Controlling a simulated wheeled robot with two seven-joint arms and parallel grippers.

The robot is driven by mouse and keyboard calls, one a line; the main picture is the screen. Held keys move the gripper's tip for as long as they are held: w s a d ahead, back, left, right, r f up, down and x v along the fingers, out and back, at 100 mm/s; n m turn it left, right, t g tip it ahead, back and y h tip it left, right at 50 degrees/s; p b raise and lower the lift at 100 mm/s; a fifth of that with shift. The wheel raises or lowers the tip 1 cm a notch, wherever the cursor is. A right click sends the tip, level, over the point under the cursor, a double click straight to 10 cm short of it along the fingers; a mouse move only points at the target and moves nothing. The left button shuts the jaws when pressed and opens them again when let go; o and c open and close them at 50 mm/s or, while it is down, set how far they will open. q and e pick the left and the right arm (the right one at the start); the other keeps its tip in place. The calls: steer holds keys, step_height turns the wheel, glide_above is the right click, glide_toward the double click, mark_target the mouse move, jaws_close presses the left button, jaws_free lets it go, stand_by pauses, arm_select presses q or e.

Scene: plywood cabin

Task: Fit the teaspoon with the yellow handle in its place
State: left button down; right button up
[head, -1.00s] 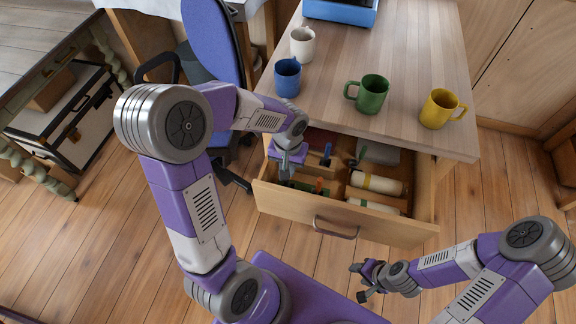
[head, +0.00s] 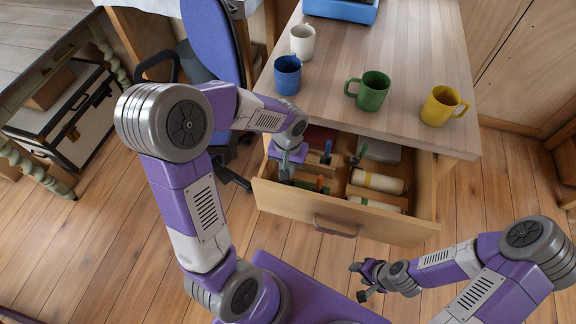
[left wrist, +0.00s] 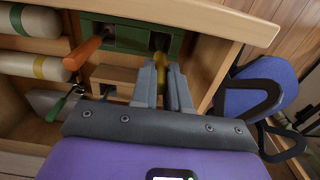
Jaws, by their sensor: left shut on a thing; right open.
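My left gripper (head: 286,168) reaches down into the open drawer at its left side. In the left wrist view its fingers (left wrist: 166,80) are shut on the yellow-handled teaspoon (left wrist: 161,67). Only a short yellow part shows between and just past the fingertips. The teaspoon's far end is at a dark opening of a green holder (left wrist: 108,33); I cannot tell how deep it sits. In the head view the teaspoon is hidden by the gripper. My right gripper (head: 363,281) is open and empty, low in front of the drawer, away from it.
The drawer (head: 345,218) also holds an orange-handled utensil (left wrist: 88,50), a green-handled one (left wrist: 60,103) and pale rolls (head: 377,181). Blue (head: 287,76), white (head: 303,42), green (head: 371,92) and yellow (head: 440,106) mugs stand on the tabletop above. A blue chair (head: 213,45) is close left.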

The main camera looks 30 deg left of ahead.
arm_select(q)
steer(key=shift+f+b, duration=0.75)
steer(key=shift+f, duration=0.2)
steer(key=c, duration=1.5)
jaws_free()
steer(key=shift+o, duration=0.3)
steer(key=o, duration=0.5)
steer(key=shift+o, duration=0.4)
steer(key=o, duration=0.5)
steer(key=shift+r, duration=0.1)
